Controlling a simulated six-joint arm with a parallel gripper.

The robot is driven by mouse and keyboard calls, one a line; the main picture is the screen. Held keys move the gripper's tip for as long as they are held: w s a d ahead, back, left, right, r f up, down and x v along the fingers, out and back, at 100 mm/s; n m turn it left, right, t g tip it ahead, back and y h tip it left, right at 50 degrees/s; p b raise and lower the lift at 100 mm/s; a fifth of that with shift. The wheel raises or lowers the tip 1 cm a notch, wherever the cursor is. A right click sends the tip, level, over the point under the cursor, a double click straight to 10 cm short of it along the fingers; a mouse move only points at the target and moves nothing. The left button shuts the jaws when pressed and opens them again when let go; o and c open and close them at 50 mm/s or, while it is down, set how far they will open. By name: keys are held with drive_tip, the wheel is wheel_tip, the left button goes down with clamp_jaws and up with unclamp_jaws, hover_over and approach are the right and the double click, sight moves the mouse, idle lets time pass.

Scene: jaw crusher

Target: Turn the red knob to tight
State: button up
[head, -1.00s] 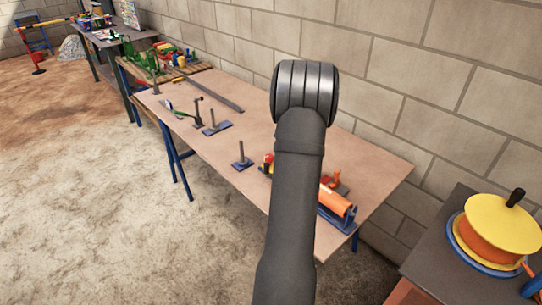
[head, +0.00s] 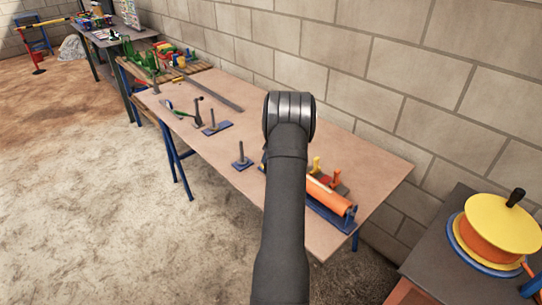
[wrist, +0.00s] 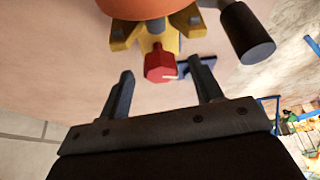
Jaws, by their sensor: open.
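The red knob (wrist: 159,64) shows in the wrist view, on a yellow bracket (wrist: 150,36) under an orange body (wrist: 140,8). A small pale mark is at its lower right edge. My gripper (wrist: 165,82) is open, its two dark fingers apart. In the picture the knob lies just beyond the fingertips, between their lines; I cannot tell the exact gap. In the head view the orange cylinder (head: 328,197) lies on the blue base (head: 333,217) at the table's near end.
A dark cylindrical handle (wrist: 246,34) is close on the right in the wrist view. In the head view, blue-based posts (head: 241,158) stand on the table (head: 235,185) left of my arm. A block wall (head: 400,90) runs behind it.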

drive_tip(key=shift+a+f, duration=0.1)
drive_tip(key=shift+f, duration=0.2)
drive_tip(key=c, duration=1)
